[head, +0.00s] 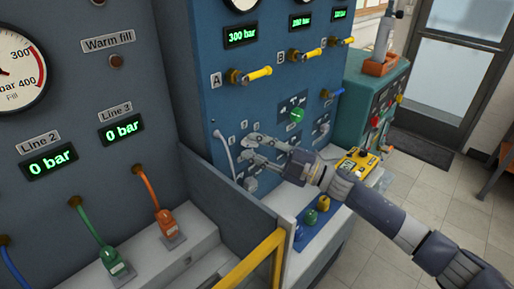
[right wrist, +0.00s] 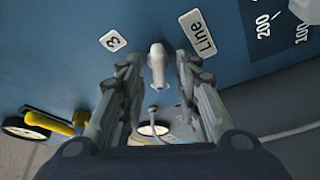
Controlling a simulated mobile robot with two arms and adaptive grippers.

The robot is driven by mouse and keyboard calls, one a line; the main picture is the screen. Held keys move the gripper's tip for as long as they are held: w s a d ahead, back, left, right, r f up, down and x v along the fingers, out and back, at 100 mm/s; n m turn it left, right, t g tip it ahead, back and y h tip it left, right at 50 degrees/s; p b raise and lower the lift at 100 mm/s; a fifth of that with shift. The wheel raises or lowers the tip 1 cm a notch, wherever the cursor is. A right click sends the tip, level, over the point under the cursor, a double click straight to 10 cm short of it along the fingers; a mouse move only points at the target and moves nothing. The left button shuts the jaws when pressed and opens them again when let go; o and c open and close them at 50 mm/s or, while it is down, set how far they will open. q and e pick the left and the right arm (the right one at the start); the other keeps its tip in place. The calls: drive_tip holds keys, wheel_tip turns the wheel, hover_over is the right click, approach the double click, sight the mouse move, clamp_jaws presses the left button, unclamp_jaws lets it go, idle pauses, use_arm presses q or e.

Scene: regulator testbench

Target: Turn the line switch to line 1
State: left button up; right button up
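The line switch (right wrist: 157,62) shows in the right wrist view as a pale grey knob on the blue panel, below and between a "3" label (right wrist: 113,41) and a "Line" label (right wrist: 197,34). My right gripper (head: 246,148) is at the blue panel in the head view, its two fingers spread. In the right wrist view its fingers stand on either side of the knob, with a visible gap on each side. In the head view I cannot make out the knob clearly behind the fingers. My left gripper is not in view.
A grey side wall (head: 225,185) with a yellow rail (head: 252,262) stands to the near left. A yellow control box (head: 357,163) lies behind my right arm. Open floor is at right.

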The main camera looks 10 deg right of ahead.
drive_tip(key=v, duration=1.2)
drive_tip(key=shift+d+r, duration=0.1)
